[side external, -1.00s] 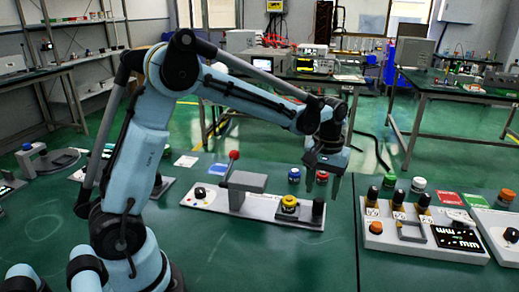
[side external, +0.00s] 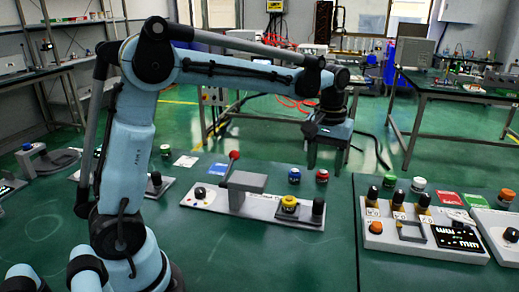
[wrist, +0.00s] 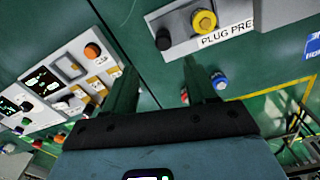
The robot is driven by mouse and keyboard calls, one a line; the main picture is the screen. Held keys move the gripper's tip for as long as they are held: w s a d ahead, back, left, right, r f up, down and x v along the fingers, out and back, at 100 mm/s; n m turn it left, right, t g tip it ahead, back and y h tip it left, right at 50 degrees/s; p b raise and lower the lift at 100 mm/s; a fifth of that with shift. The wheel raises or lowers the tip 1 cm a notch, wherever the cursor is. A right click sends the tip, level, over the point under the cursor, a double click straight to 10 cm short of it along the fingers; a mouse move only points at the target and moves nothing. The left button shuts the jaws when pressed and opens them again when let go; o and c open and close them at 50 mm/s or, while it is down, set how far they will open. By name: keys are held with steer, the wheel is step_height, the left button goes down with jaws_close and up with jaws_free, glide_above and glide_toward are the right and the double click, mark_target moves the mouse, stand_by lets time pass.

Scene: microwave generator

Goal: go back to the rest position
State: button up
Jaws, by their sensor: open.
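My gripper (side external: 326,158) hangs from my arm above the far edge of the green table (side external: 290,254), fingers pointing down. Its two fingers are apart with nothing between them. In the wrist view the dark green fingers of my gripper (wrist: 159,75) stand apart over the table's bare top. Below and left of it in the side view is the white plug press panel (side external: 268,208), with a red-knobbed lever (side external: 234,156) and a yellow button (side external: 289,203). The gripper is clear of the panel.
A blue jar (side external: 294,176) and a red jar (side external: 322,176) stand behind the press panel, under my gripper. A white control panel (side external: 425,245) with an orange knob and a dark display is at the right. The table's front middle is bare.

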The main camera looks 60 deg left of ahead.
steer(key=s+d+f+m+t, duration=0.1)
steer(key=s+m+t, duration=0.5)
steer(key=s, duration=0.9)
steer(key=shift+d+f+t, duration=0.25)
steer(key=shift+d+t, duration=0.15)
steer(key=shift+t, duration=0.1)
stand_by(4.2)
steer(key=o, duration=0.4)
steer(key=shift+w+r, duration=0.15)
steer(key=shift+c, duration=0.2)
steer(key=o, duration=0.4)
steer(key=w+r+m+g, duration=0.1)
steer(key=r, duration=0.1)
steer(key=w+a+r+m, duration=0.1)
steer(key=r, duration=0.1)
steer(key=w+a+r+m+g, duration=0.1)
steer(key=w, duration=0.1)
steer(key=shift+a+r+g, duration=0.25)
steer(key=shift+r+g, duration=0.05)
steer(key=shift+r, duration=0.1)
steer(key=shift+o, duration=0.2)
steer(key=shift+w+a+r+m+g, duration=2.3)
steer(key=shift+w+a+r+m, duration=0.35)
steer(key=shift+w+r+m, duration=0.35)
step_height(320, 180, down, 10)
steer(key=shift+s+r, duration=0.15)
steer(key=shift+r, duration=0.05)
